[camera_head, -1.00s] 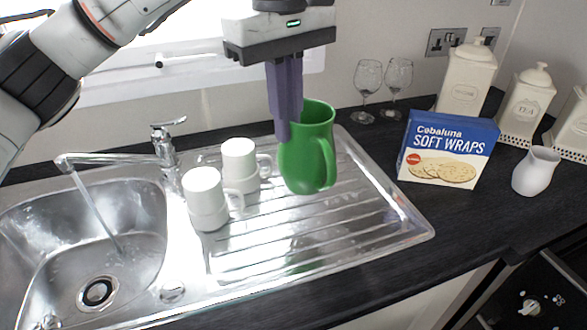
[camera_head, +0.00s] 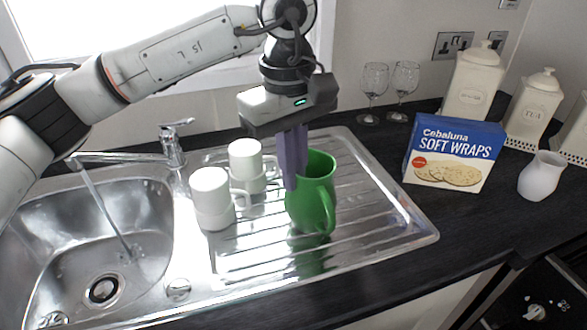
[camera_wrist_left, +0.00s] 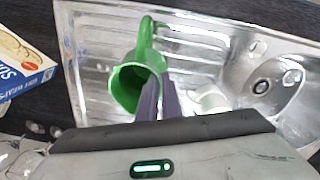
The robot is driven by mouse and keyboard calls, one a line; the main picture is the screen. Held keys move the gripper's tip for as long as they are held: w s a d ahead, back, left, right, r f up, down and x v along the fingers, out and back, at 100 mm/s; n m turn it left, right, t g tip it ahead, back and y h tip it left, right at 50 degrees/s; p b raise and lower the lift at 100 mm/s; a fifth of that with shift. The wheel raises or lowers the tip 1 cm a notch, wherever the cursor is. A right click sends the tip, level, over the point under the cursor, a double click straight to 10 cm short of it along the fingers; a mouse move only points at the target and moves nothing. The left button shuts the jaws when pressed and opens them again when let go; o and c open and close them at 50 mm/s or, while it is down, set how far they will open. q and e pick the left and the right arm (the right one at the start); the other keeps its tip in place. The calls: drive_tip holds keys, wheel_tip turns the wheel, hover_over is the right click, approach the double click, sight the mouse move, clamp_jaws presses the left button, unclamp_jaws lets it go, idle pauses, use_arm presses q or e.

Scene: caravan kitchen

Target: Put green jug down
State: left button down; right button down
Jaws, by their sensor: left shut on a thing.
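The green jug (camera_head: 318,198) is upright, its handle toward the front right, over the ridged metal drainer (camera_head: 385,235). Its base looks at or just above the drainer; I cannot tell if it touches. My left gripper (camera_head: 292,182) comes from above and is shut on the jug's rim wall on the left side. In the left wrist view the jug (camera_wrist_left: 130,88) shows its open mouth, with the purple fingers (camera_wrist_left: 160,98) at its wall. My right gripper is in neither view.
Stacked white mugs (camera_head: 212,197) and more white mugs (camera_head: 246,162) stand close to the left of the jug. The sink (camera_head: 100,225) with a running tap is further left. A Soft Wraps box (camera_head: 453,155), white vase (camera_head: 541,177) and two glasses (camera_head: 374,82) stand right and behind.

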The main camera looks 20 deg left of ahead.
use_arm(q)
drive_tip(key=c, duration=1.9)
unclamp_jaws()
drive_tip(key=shift+f, duration=0.1)
drive_tip(key=shift+c, duration=0.2)
wheel_tip(320, 180, up, 12)
drive_tip(key=shift+s+a+r, duration=0.2)
drive_tip(key=shift+s, duration=0.05)
drive_tip(key=shift+f, duration=0.1)
